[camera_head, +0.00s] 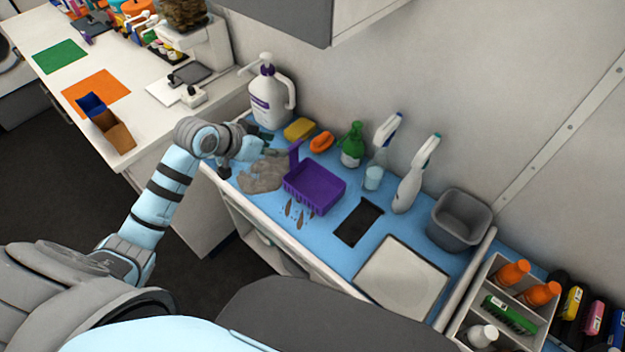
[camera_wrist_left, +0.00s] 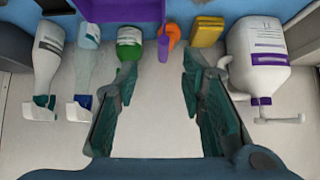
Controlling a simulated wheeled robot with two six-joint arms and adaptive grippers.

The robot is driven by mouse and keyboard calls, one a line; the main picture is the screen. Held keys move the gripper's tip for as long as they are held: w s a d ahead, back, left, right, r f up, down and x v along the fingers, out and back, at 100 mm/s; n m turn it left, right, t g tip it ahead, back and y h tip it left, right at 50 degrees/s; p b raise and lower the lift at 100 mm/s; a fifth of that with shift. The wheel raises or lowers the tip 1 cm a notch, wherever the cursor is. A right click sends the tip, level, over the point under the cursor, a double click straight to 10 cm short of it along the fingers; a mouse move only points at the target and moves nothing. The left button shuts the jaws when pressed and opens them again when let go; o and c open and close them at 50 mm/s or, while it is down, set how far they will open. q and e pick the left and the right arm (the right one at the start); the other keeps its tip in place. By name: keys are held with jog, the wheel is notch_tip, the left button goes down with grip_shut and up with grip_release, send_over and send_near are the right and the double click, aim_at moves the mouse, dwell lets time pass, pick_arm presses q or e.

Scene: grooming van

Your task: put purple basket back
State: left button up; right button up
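The purple basket (camera_head: 315,188) sits on the blue counter mat, its upright handle (camera_head: 294,153) at the left end. In the left wrist view its body shows at the top (camera_wrist_left: 98,20), with the handle (camera_wrist_left: 163,44) hanging down in line with the gap between my fingers. My left gripper (camera_head: 248,150) is left of the basket, over the back left of the mat. In the wrist view the left gripper (camera_wrist_left: 158,62) is open, fingers wide apart, nothing held. Whether the handle is between the fingertips or beyond them is unclear. My right gripper is not seen.
A grey cloth (camera_head: 262,176) lies under and beside my gripper. A white pump jug (camera_head: 270,98), yellow sponge (camera_head: 299,129), orange brush (camera_head: 321,141), green bottle (camera_head: 352,148) and spray bottles (camera_head: 410,183) line the wall. A grey bin (camera_head: 458,222) and black rectangle (camera_head: 359,222) are right.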

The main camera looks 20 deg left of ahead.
aim_at(293, 148)
pick_arm(q)
jog(key=b+x, duration=0.1)
jog(key=x, duration=0.9)
jog(key=shift+w+a+f, duration=0.1)
jog(key=shift+w+f, duration=0.2)
jog(key=shift+w, duration=0.05)
grip_shut()
